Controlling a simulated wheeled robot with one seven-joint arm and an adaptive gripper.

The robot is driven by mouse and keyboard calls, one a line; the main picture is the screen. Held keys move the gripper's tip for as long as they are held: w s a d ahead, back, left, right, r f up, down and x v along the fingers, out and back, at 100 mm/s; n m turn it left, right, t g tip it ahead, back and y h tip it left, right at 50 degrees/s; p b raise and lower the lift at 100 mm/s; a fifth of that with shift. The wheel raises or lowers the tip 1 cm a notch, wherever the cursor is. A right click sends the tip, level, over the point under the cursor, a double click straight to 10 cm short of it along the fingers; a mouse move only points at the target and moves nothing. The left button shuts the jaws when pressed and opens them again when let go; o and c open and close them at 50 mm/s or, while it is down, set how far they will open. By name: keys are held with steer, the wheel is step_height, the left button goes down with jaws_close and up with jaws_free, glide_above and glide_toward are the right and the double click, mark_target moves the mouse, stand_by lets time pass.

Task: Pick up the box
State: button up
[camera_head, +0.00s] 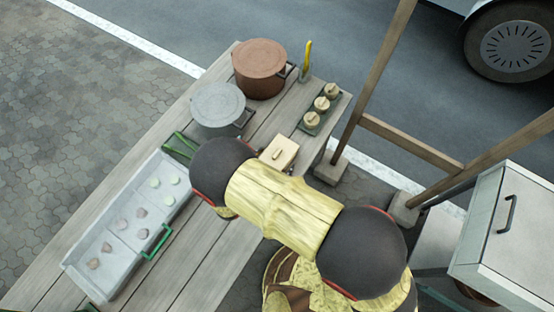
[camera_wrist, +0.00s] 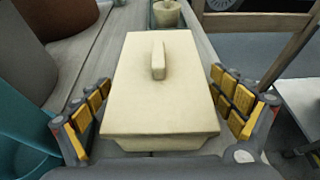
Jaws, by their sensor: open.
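The box (camera_wrist: 150,95) is cream coloured, with a flat lid and a raised bar handle on top. It stands upright on the wooden table. It also shows in the head view (camera_head: 284,147), just beyond my arm, which hides part of it. In the wrist view my gripper (camera_wrist: 165,115) is open, with one yellow-padded finger to the left of the box and one to the right. The box lies between the fingers, with small gaps visible on both sides. My gripper is hidden behind my arm in the head view.
A grey pot (camera_head: 217,106) and a brown pot (camera_head: 260,66) stand beyond the box. A green tray (camera_head: 326,113) holds three small round lidded pots. A long white tray (camera_head: 105,205) with several small pieces lies at left. Wooden posts (camera_head: 375,75) rise at right.

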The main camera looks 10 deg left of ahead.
steer(key=shift+w+d+f, duration=0.25)
steer(key=shift+w, duration=0.3)
steer(key=shift+c, duration=0.3)
steer(key=c, duration=1.1)
